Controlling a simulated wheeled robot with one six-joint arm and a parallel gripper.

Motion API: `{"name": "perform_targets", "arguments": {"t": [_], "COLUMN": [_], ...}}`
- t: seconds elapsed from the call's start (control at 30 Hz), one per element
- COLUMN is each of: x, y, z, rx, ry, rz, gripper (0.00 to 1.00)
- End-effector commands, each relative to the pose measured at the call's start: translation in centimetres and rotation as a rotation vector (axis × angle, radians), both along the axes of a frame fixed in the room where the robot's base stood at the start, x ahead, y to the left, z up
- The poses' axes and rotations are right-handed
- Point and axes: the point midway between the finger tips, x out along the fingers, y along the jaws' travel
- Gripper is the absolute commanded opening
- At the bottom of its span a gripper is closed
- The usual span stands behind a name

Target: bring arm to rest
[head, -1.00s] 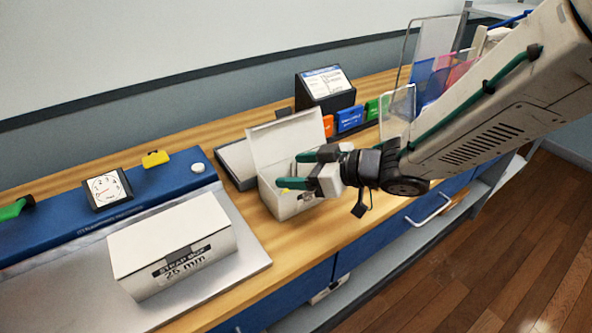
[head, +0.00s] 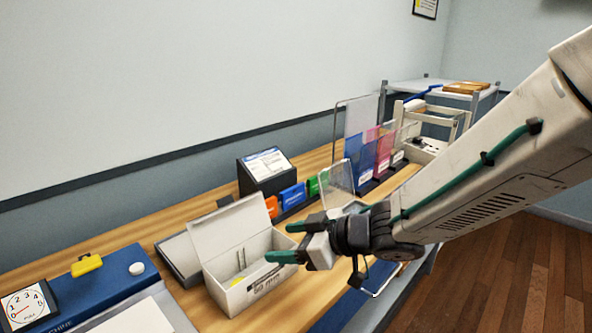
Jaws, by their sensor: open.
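My gripper (head: 282,242) has green-tipped fingers that stand apart, with nothing seen between them. It is in front of the right side of an open white box (head: 233,228) on the wooden counter, and the lower finger overlaps the box's opening in the picture. I cannot tell whether it touches the box. The box's lid stands up at the back, and something yellow and thin upright pieces show inside. Its front label is partly readable as a mm size. My arm reaches in from the right.
A blue machine (head: 110,277) with a dial gauge (head: 27,306) is at the lower left. A black display stand (head: 265,172), colored blocks (head: 293,196) and clear upright panels (head: 357,130) stand along the back. A shelf cart (head: 440,88) is at the far right. Floor at right is clear.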

Motion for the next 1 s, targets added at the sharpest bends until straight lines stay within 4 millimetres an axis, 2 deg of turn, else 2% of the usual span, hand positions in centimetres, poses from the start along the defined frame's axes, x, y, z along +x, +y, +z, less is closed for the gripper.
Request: {"name": "perform_targets", "arguments": {"t": [0.03,0.07,0.13,0.2,0.27,0.3,0.37,0.4,0.47,0.5,0.63,0.7,0.8,0.9,1.0], "x": [1.6,2.6,4.5,5.4,5.2,4.6,3.0,1.6,-1.0,-3.0,-10.2,-13.7,-17.6,-20.0,-21.0], "y": [-2.1,-3.6,-8.0,-12.9,-17.0,-19.7,-23.3,-25.5,-28.3,-29.8,-32.3,-32.5,-32.0,-31.4,-31.0], "z": [1.1,1.6,2.9,4.1,4.9,5.4,5.8,5.9,6.1,6.1,5.8,5.7,5.8,5.9,5.9], "rx": [-0.035,-0.065,-0.142,-0.220,-0.284,-0.325,-0.380,-0.415,-0.458,-0.484,-0.537,-0.547,-0.552,-0.552,-0.552], "ry": [-0.035,-0.050,-0.074,-0.068,-0.040,-0.008,0.057,0.111,0.206,0.278,0.532,0.659,0.799,0.886,0.924], "rz": [-0.098,-0.169,-0.349,-0.530,-0.673,-0.762,-0.884,-0.957,-1.051,-1.102,-1.196,-1.204,-1.185,-1.158,-1.144], "gripper": [0.68,0.68,0.68,0.68,0.68,0.68,0.68,0.68,0.68,0.68,0.68,0.68,0.68,0.68,0.68]}}
